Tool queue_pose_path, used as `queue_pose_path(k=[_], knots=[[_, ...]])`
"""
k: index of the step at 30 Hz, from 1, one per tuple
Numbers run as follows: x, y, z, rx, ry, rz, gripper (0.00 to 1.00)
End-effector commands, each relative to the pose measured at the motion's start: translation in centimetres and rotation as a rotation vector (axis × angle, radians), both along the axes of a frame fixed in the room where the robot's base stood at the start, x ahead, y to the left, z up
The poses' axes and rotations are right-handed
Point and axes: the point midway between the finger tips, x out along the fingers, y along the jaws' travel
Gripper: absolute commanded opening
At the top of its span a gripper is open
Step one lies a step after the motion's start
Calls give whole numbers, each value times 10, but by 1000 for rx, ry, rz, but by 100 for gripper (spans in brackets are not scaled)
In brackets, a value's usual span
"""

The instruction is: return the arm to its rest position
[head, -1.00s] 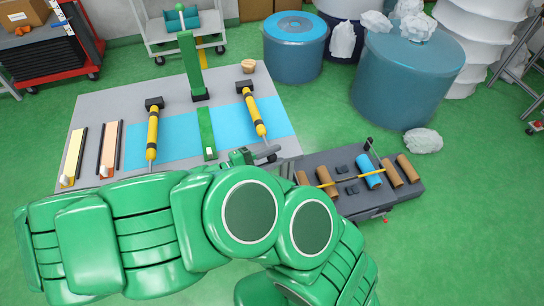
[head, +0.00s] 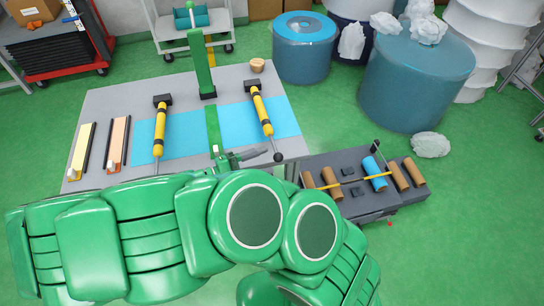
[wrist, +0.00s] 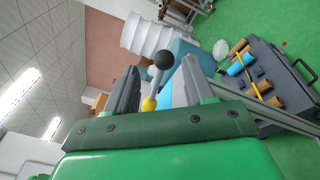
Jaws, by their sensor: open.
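My green arm crosses the front of the head view. My gripper (head: 240,158) is at the front of the grey work table (head: 103,105), close to the right yellow-bodied tool (head: 260,112). In the wrist view the two grey fingers of my gripper (wrist: 161,66) stand wide apart with nothing held between them. The tool's black ball end (wrist: 163,60) and yellow part show beyond the gap. Whether the fingers touch the tool cannot be told. Part of the table's front edge is hidden behind my arm.
A second yellow tool (head: 160,130) lies on the left blue mat. A green post (head: 199,65) stands at the back middle. A dark cart with brown and blue rolls (head: 375,173) stands to the right. Blue bins (head: 303,60) are behind. Green floor lies open at far right.

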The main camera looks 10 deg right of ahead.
Motion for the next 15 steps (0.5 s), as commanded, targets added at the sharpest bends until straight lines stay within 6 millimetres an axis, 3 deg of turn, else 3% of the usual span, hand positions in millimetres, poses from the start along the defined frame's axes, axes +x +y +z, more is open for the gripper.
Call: queue_pose_path(k=[6,15], knots=[[-4,23,0,0,0,0,53],[-5,24,0,-1,0,0,53]])
